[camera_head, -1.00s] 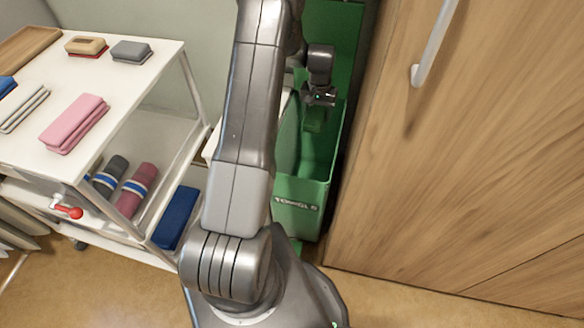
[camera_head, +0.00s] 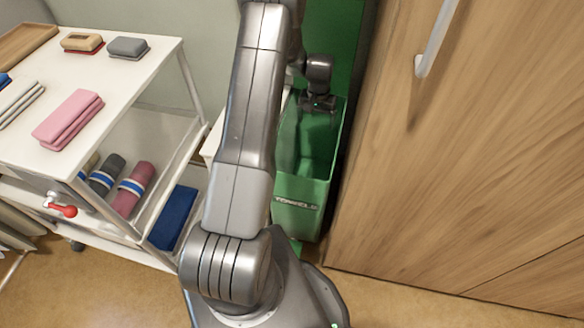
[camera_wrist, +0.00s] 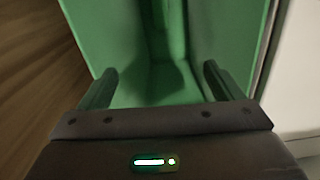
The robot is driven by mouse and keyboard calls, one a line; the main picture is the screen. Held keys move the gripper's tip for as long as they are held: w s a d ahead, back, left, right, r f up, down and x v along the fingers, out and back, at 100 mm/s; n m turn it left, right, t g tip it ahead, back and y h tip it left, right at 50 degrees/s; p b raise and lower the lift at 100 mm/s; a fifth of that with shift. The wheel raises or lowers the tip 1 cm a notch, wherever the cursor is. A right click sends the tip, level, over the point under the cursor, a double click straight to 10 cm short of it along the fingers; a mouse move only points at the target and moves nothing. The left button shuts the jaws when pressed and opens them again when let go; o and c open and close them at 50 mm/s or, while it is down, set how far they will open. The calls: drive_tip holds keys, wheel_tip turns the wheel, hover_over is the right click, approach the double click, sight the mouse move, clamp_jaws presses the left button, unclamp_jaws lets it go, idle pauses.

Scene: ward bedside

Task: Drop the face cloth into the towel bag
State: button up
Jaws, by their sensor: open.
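The green towel bag (camera_head: 297,190), with pale lettering on its front, stands open between the white cart and the wooden cabinet. My gripper (camera_head: 318,103) is at the bag's open top, toward its far end. In the wrist view its two fingers are apart (camera_wrist: 158,70), with nothing seen between them. They point down into the bag (camera_wrist: 125,40), whose green walls and floor fill that view. I cannot tell a separate cloth inside the bag. Folded cloths lie on the cart: a pink one (camera_head: 68,118) and a grey one (camera_head: 128,47). Which is the face cloth is unclear.
The white cart (camera_head: 150,75) on the left also holds a tan bundle (camera_head: 82,41), a wooden tray (camera_head: 25,45), and rolled towels (camera_head: 133,188) below. A blue item (camera_head: 173,217) sits low on it. The wooden cabinet (camera_head: 480,130) closely bounds the bag's right side.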

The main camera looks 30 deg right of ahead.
wheel_tip(320, 180, up, 14)
drive_tip(key=shift+p, duration=0.4)
drive_tip(key=shift+f, duration=0.2)
wheel_tip(320, 180, down, 14)
drive_tip(key=shift+r+p, duration=0.8)
drive_tip(key=shift+r, duration=2)
